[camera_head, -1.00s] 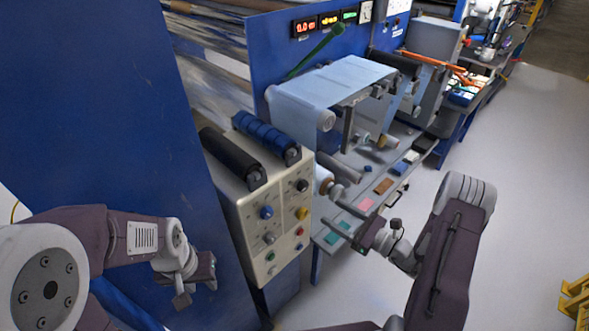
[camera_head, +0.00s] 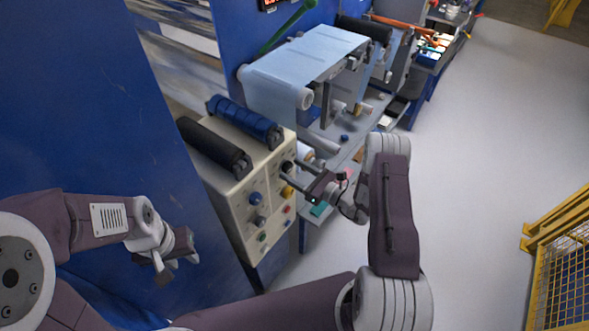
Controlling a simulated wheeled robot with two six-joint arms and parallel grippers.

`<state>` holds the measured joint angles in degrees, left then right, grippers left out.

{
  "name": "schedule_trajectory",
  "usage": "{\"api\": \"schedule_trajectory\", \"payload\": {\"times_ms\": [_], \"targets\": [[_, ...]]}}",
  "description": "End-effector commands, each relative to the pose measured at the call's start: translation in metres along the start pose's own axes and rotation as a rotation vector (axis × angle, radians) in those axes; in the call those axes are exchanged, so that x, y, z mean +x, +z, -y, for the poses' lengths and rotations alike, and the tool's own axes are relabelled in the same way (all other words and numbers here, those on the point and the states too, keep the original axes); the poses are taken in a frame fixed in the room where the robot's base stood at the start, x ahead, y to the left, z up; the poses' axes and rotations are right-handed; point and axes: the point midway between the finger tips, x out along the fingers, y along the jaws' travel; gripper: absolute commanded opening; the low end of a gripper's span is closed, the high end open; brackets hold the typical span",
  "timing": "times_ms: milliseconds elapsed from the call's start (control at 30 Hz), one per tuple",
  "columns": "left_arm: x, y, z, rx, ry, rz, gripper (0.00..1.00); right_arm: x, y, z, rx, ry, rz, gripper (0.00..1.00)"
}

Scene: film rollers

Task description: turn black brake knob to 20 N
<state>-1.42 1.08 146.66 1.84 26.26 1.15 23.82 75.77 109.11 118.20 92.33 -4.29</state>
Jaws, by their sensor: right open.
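The black brake knob (camera_head: 288,166) sits at the upper right of the beige control panel (camera_head: 232,210), partly covered by my right gripper. The knob's scale marks are too small to read. My left gripper (camera_head: 177,266) is empty at the lower left, in front of the blue wall, its fingers apart.
A blue knob (camera_head: 255,198), a yellow knob (camera_head: 287,191) and a red button (camera_head: 287,209) share the panel. Black (camera_head: 210,146) and blue (camera_head: 245,122) rollers lie on top. A yellow fence (camera_head: 560,255) stands at the right; the floor between is clear.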

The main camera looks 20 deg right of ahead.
Motion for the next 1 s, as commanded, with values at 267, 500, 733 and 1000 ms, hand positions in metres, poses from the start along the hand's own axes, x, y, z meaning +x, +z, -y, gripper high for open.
{"api": "schedule_trajectory", "payload": {"times_ms": [267,500,733,1000], "targets": [[0.0005,0.0003,0.0,0.0,0.0,0.001,0.36,0.0,-0.0004,-0.0001,0.0,0.001,0.0,0.31],[0.0006,0.0003,0.0,0.0,0.0,0.001,0.36,-0.0001,-0.0004,-0.0001,0.002,0.001,0.0,0.0],[0.0032,0.0006,0.0,0.0,0.0,0.001,0.36,-0.0002,-0.0009,-0.0002,0.063,0.001,0.0,0.0],[0.0092,0.0012,0.0001,0.0,0.0,0.001,0.36,-0.0002,-0.001,-0.0003,0.258,0.0,0.0,0.0]]}}
